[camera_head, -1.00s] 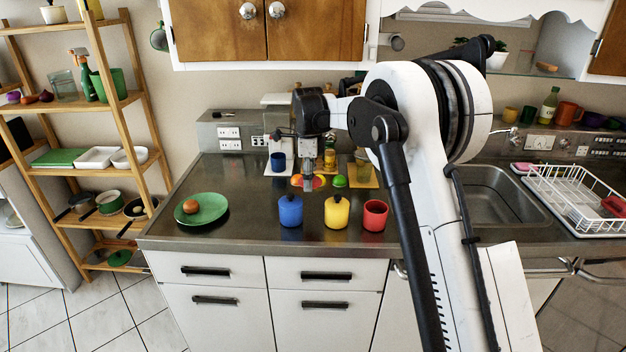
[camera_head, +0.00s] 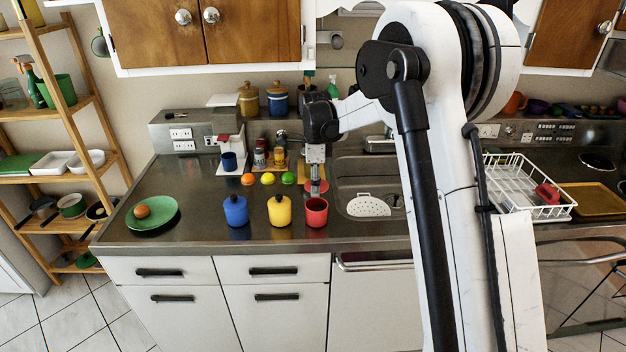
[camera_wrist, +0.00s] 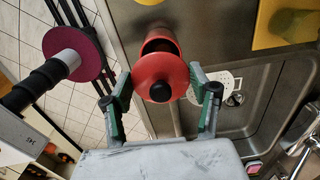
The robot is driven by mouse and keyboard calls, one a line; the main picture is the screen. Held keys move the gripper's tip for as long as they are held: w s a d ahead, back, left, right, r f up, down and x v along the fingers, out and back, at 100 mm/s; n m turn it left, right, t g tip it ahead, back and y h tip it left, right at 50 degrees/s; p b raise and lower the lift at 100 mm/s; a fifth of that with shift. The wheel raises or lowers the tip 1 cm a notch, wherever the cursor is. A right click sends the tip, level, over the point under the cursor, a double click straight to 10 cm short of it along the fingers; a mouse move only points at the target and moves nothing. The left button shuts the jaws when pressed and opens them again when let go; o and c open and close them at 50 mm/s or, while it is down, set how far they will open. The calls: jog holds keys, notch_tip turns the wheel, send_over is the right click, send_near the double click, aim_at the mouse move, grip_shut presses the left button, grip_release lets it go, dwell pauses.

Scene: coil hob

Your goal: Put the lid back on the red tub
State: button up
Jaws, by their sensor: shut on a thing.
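The red tub (camera_head: 316,212) stands upright on the counter, at the right end of a row with the blue tub (camera_head: 235,210) and yellow tub (camera_head: 279,210). Its top is open, and its dark inside shows in the wrist view (camera_wrist: 160,32). My gripper (camera_head: 316,181) is shut on the red lid (camera_wrist: 155,72), with a finger at either side of its rim. The lid's black knob faces the wrist camera. In the head view the lid (camera_head: 321,187) appears just behind and above the tub, apart from it. In the wrist view it overlaps part of the tub's opening.
The blue and yellow tubs have lids on. A green plate (camera_head: 152,216) with a round brown item is at the left. An orange (camera_head: 248,179), lemon (camera_head: 268,178) and lime (camera_head: 288,178) lie behind the tubs. The sink (camera_head: 368,176) is to the right.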

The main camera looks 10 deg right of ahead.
jog(key=shift+f+b, duration=1.4)
jog(key=shift+f, duration=1.45)
jog(key=shift+f+b, duration=0.2)
jog(key=shift+b, duration=0.85)
dwell(0.5)
dwell(0.4)
jog(key=o, duration=1.6)
jog(key=shift+r, duration=0.1)
jog(key=shift+r+p, duration=1.3)
jog(key=shift+r, duration=2.15)
